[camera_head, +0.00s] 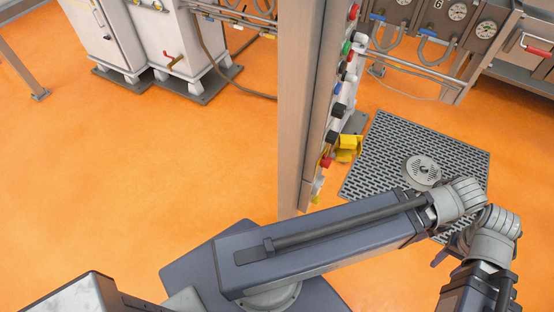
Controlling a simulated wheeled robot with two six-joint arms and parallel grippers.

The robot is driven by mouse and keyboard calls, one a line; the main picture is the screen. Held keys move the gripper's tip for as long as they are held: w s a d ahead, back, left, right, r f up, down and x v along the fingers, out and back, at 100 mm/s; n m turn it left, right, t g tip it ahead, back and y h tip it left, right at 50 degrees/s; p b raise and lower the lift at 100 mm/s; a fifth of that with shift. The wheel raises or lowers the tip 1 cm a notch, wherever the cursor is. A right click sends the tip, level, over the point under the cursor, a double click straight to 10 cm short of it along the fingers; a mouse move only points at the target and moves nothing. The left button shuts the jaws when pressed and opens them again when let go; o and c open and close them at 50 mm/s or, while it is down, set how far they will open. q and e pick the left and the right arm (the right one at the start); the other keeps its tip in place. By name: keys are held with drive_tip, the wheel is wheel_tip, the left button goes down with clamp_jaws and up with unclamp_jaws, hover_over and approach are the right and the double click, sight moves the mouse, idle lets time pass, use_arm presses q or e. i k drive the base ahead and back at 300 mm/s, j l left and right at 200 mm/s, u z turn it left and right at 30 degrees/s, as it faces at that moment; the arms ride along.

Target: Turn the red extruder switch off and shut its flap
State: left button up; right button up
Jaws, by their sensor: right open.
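The control panel (341,95) is seen almost edge-on, on the right side of a tall grey post. A red switch (326,161) sticks out low on it. A yellow flap (347,149) stands out from the panel beside the red switch and looks open. The switch's position cannot be read at this angle. My right gripper (443,254) is open, to the right of and below the switch, apart from it and mostly hidden behind my wrist joints. My left gripper is not in view.
The grey post (301,90) stands left of the panel. Several coloured knobs line the panel above the red switch. A dark floor grate (385,150) with a round drain cover (423,168) lies to the right. White cabinets (158,38) and gauges stand behind. The orange floor at left is clear.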

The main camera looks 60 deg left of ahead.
sight(327, 160)
drive_tip(key=u, duration=1.35)
drive_tip(key=l+z, duration=0.35)
drive_tip(key=l, duration=0.95)
